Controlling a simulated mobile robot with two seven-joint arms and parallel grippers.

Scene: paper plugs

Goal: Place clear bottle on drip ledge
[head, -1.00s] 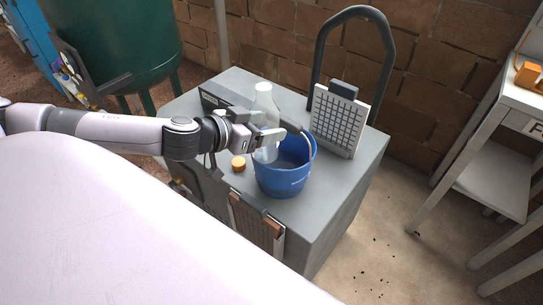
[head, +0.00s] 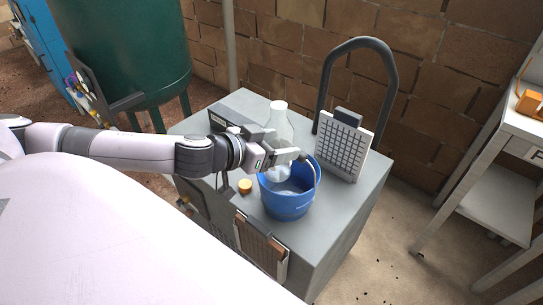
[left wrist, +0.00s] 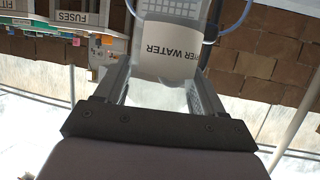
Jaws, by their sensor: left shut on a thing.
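The clear bottle (head: 279,118) has a white cap and stands roughly upright in my left gripper (head: 286,156). The gripper is shut on it around its middle. The bottle's lower part shows below the fingers, at the back left of the blue bucket's rim, and its base is hard to make out. In the left wrist view the bottle's label (left wrist: 172,62), partly reading "ER WATER", sits between the two fingers. I cannot tell which surface is the drip ledge. My right gripper is not in view.
The blue bucket (head: 287,204) stands on the grey cabinet top (head: 340,205). An orange-yellow cap (head: 245,186) lies left of it. A white grid panel (head: 342,146) and a dark hoop (head: 388,78) stand behind. A green tank (head: 120,50) is at the left. The cabinet top's right side is clear.

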